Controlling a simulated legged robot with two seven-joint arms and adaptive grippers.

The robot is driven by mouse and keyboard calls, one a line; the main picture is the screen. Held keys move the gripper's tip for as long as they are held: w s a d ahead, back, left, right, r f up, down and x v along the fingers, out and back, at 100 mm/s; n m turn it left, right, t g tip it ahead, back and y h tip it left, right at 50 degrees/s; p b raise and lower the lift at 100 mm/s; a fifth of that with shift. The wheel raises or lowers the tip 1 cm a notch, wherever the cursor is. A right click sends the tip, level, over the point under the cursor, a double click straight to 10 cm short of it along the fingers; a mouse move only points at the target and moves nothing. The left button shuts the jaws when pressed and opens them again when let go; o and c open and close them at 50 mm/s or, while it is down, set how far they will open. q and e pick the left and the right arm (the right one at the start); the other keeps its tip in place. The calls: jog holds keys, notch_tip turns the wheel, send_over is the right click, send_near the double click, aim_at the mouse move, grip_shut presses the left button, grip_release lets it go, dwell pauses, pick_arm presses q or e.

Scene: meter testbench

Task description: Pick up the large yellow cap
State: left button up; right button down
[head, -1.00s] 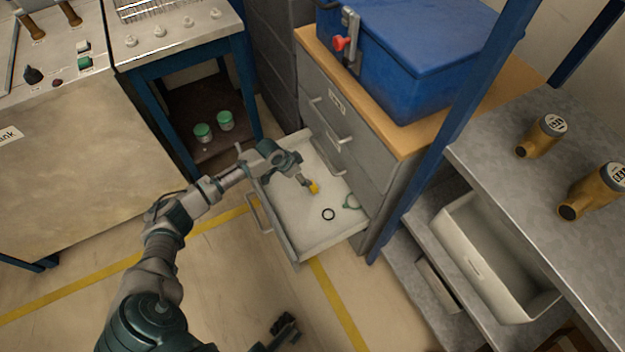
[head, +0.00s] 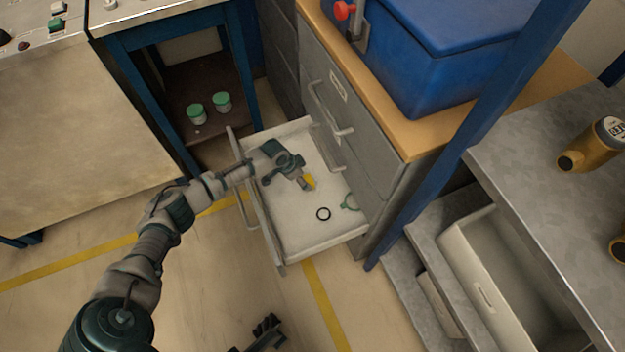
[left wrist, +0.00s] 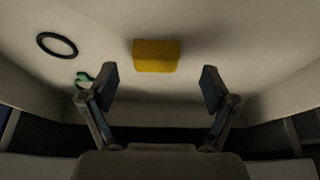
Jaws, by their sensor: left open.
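The large yellow cap (head: 310,182) lies in the open drawer (head: 297,230). In the left wrist view the yellow cap (left wrist: 157,56) is a yellow block-like shape ahead of the fingertips, between them in line. My left gripper (head: 303,183) is inside the drawer, right by the cap. In the left wrist view its two fingers (left wrist: 158,88) stand wide apart with nothing between them.
A black ring (head: 323,214) and a green object (head: 350,203) lie in the drawer near the cap. A blue post (head: 440,165) stands right of the drawer. Two green-lidded jars (head: 222,102) stand on the lower shelf behind.

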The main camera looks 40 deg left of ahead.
aim_at(307, 180)
pick_arm(q)
jog(key=x, duration=0.1)
jog(key=b+x, duration=0.1)
jog(key=x, duration=0.1)
jog(key=shift+s+d+f, duration=0.2)
jog(key=shift+s+f, duration=0.1)
jog(key=shift+f, duration=0.05)
jog(key=shift+w, duration=0.15)
jog(key=shift+r, duration=0.35)
jog(key=shift+f, duration=0.1)
jog(key=c, duration=0.9)
